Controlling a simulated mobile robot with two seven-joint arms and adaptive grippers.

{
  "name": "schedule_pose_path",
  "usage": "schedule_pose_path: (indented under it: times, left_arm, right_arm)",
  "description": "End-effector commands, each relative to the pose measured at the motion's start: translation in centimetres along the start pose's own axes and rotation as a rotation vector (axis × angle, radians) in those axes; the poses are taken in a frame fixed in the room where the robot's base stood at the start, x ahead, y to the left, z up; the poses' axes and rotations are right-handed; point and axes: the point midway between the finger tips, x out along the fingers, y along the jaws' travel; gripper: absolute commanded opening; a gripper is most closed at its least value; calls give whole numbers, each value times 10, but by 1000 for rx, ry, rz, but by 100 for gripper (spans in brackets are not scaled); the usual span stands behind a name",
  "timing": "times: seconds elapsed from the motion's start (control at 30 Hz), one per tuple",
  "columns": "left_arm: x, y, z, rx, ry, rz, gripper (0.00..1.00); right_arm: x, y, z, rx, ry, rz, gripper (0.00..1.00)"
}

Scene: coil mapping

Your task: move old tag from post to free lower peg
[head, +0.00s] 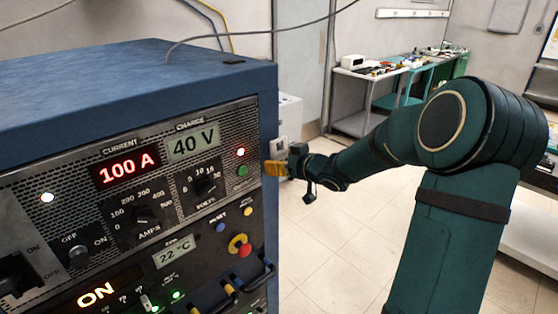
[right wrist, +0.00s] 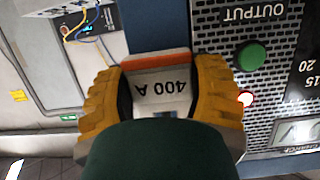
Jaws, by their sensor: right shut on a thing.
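My right gripper (head: 278,168) is beside the right edge of the blue power cabinet, with its yellow fingers shut. In the right wrist view the yellow fingers (right wrist: 160,72) are closed on both sides of a white tag (right wrist: 160,88) with an orange stripe, which reads 400 A upside down. A small pale piece at the fingertips in the head view (head: 280,147) looks like the same tag. The post and the free lower peg cannot be made out in either view. Whether the tag touches anything behind it is hidden. My left gripper is out of view.
The blue cabinet (head: 130,70) fills the left, its front panel showing 100 A, 40 V and 22 °C. A red and yellow knob (head: 241,246) and dark handles stick out below. A cluttered bench (head: 385,75) stands far back. Open tiled floor (head: 330,240) lies right of the cabinet.

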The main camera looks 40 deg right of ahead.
Motion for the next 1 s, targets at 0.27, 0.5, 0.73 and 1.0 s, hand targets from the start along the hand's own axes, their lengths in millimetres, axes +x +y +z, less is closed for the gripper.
schedule_pose_path:
  times: [0.27,0.5,0.73,1.0]
  left_arm:
    - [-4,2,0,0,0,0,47]
    - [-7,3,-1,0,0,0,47]
    - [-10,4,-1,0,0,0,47]
    - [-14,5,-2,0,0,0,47]
  right_arm:
    - [-13,0,2,-1,1,1,36]
    - [-24,1,4,0,0,2,36]
    - [-34,1,6,0,0,2,36]
    - [-46,0,9,0,0,1,36]
